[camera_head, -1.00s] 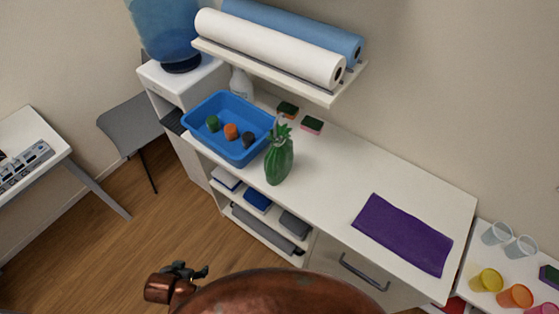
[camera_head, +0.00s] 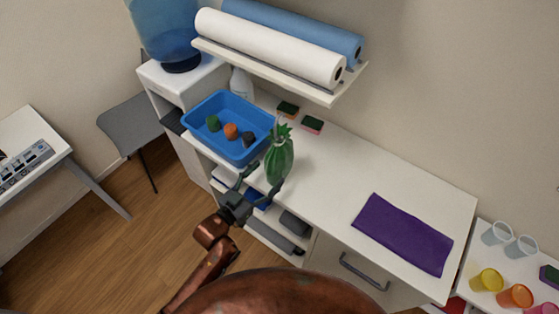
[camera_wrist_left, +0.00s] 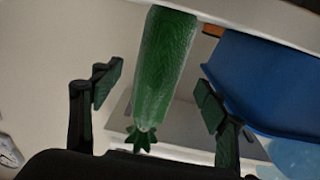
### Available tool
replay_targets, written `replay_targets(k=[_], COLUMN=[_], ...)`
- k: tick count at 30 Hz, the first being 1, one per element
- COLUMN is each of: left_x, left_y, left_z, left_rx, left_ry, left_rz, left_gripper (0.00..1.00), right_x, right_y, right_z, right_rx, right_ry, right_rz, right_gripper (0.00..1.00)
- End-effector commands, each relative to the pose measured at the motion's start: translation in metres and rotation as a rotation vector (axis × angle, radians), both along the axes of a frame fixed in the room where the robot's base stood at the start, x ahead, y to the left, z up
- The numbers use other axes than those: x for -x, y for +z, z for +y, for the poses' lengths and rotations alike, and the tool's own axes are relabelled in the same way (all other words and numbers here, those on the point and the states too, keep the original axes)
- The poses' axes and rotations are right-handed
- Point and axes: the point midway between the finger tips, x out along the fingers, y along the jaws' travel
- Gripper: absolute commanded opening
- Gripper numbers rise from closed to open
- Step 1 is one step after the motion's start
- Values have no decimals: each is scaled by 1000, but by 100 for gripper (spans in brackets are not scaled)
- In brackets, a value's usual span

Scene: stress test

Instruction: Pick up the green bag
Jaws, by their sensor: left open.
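The green bag (camera_head: 279,160) stands upright on the white counter near its front edge, its gathered top pointing up. My left gripper (camera_head: 262,179) is open, in front of the bag, with its fingers reaching toward the bag's two sides. In the left wrist view the bag (camera_wrist_left: 165,62) shows upside down between the two spread fingers of the gripper (camera_wrist_left: 155,92), with a gap on both sides. Whether either finger touches it is not clear. My right gripper is not in view.
A blue bin (camera_head: 197,110) with small coloured items stands just left of the bag. Two sponges (camera_head: 312,124) lie behind it, below a shelf with paper rolls (camera_head: 270,47). A purple cloth (camera_head: 404,233) lies to the right. The counter between bag and cloth is clear.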

Motion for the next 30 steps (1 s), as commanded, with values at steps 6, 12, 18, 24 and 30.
replay_targets(k=[6,12,18,24,30], left_x=[-19,-41,-49,-49,-49], left_y=[-2,-4,-3,-3,-3], left_z=[-16,-34,-40,-40,-40], left_rx=[0,0,-2,-2,-2], left_ry=[0,1,2,2,2], left_rz=[1,4,4,3,3], left_gripper=[68,68,68,65,51], right_x=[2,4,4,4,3], right_y=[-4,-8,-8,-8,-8], right_z=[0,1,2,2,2], right_rx=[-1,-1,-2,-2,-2], right_ry=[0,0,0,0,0], right_rz=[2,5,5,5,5], right_gripper=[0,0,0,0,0])
